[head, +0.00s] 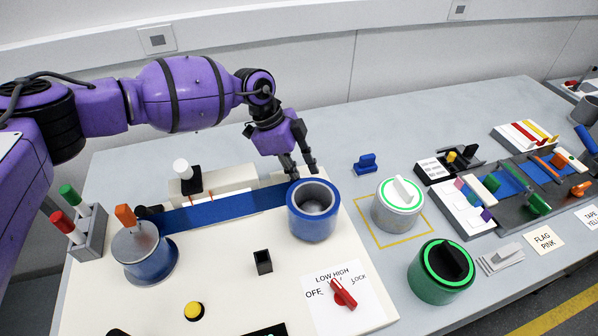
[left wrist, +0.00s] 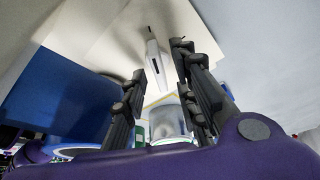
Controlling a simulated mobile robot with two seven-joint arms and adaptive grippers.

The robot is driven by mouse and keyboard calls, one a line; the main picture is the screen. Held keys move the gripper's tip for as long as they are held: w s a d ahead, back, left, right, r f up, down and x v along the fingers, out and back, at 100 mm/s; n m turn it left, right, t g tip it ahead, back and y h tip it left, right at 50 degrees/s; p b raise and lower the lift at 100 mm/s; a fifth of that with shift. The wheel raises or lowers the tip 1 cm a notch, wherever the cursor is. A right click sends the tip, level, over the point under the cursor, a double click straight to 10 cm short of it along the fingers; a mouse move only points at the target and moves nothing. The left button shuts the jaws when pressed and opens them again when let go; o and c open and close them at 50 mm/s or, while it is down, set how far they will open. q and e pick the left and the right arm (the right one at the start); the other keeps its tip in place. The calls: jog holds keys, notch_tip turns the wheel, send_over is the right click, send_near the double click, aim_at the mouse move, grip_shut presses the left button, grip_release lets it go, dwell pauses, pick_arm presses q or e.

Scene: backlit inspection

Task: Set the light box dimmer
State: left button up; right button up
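A red pointer knob (head: 342,293) sits on a white dial plate (head: 316,312) marked OFF, LOW, HIGH and LOCK, at the front of the cream board. Its pointer lies at a slant, with its upper end toward the space between OFF and LOW; the exact setting is hard to read. My left gripper (head: 304,170) is behind the blue ring-shaped cup (head: 313,211), pointing down, well behind and above the knob. In the left wrist view my gripper (left wrist: 162,62) has its fingers apart, with nothing held between them. My right gripper is out of view.
A blue strip (head: 225,209) crosses the board to a cylinder with an orange handle (head: 126,216). A black square socket (head: 262,262) and yellow button (head: 194,311) stand left of the dial. White-topped (head: 398,204) and green (head: 441,271) canisters stand to its right.

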pick_arm(q)
grip_shut()
